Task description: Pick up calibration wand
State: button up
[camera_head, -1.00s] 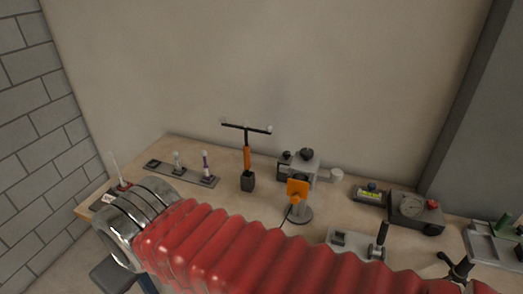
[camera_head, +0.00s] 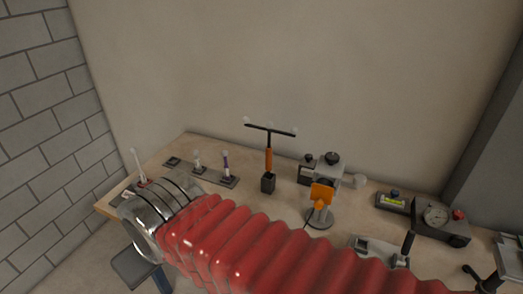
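The calibration wand (camera_head: 269,158) stands upright in a small dark block holder (camera_head: 268,183) on the workbench. It has an orange handle and a black T-shaped crossbar with small pale balls on it. My arm, in a red ribbed sleeve with a metal cuff at the left, crosses the foreground in front of the bench. My gripper does not show in this view. The wand stands clear of my arm.
The wooden workbench (camera_head: 188,143) runs along a plain wall. A stool (camera_head: 135,265) is below left.

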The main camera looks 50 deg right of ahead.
aim_at(294, 131)
jog(key=i, duration=0.9)
jog(key=z, duration=0.05)
